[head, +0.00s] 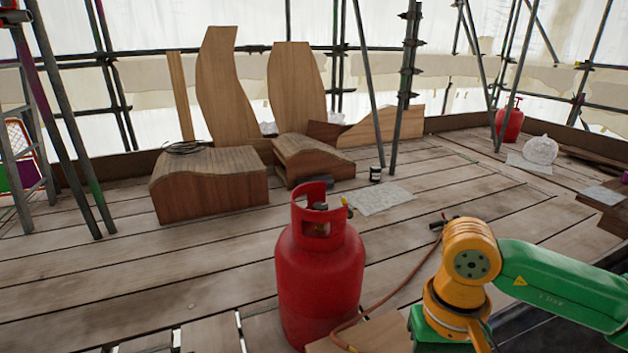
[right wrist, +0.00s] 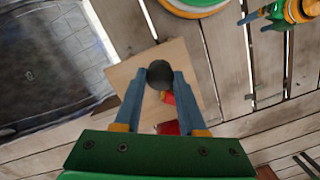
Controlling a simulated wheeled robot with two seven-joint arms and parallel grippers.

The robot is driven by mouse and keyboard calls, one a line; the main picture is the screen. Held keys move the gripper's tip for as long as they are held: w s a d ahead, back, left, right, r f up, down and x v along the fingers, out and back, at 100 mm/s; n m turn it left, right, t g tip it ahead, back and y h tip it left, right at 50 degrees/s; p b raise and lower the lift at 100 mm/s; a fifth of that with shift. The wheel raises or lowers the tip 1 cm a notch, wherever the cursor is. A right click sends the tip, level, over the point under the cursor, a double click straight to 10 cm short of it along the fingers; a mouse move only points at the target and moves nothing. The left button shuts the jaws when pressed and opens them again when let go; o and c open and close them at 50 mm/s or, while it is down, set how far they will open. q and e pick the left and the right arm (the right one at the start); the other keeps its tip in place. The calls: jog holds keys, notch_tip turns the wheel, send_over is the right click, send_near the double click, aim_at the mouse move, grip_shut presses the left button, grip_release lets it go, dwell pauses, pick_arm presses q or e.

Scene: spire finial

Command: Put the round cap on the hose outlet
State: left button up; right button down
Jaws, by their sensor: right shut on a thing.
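My right gripper (right wrist: 158,76) is shut on a dark round cap (right wrist: 158,73), held between its two blue-grey fingertips above a pale wooden board (right wrist: 190,62). Red parts (right wrist: 168,97) show between the fingers behind the cap; I cannot tell whether they belong to the hose outlet. The hose outlet is not clearly visible. In the head view a reddish hose (head: 405,280) runs down to the board (head: 385,332) beside a red gas bottle (head: 320,270). My right arm hides what is behind it there. What looks like my left gripper (right wrist: 252,20) shows small at the wrist view's top right; its opening is unclear.
Plank flooring with gaps surrounds the board. Wooden blocks (head: 210,188) and curved panels (head: 298,90) stand at the back. A small dark tin (head: 375,174) stands near a pale sheet (head: 378,198). Scaffold poles (head: 405,90) rise behind. Another red bottle (head: 509,124) is far right.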

pick_arm(q)
jog(key=s+a+r+g+p, duration=0.1)
jog(key=s+r+p, duration=0.6)
jog(key=p, duration=1.2)
jog(key=s+a+r+g+p, duration=0.1)
jog(key=s+r+p, duration=0.6)
jog(key=r+p, duration=0.6)
jog(key=p, duration=0.6)
jog(key=shift+s+a+r, duration=0.3)
jog(key=shift+s+r, duration=0.1)
pick_arm(e)
notch_tip(320, 180, up, 36)
jog(key=n, duration=0.1)
jog(key=shift+s, duration=0.3)
jog(key=shift+d+r, duration=0.1)
jog(key=s+a+r+n, duration=0.1)
jog(key=a+r+n, duration=0.2)
jog(key=a+n, duration=0.1)
jog(key=s+a+r+n+h, duration=0.1)
jog(key=a+r+n, duration=0.2)
jog(key=a, duration=0.3)
jog(key=shift+a+r+n, duration=0.3)
jog(key=shift+a+n, duration=0.05)
jog(key=shift+n, duration=0.15)
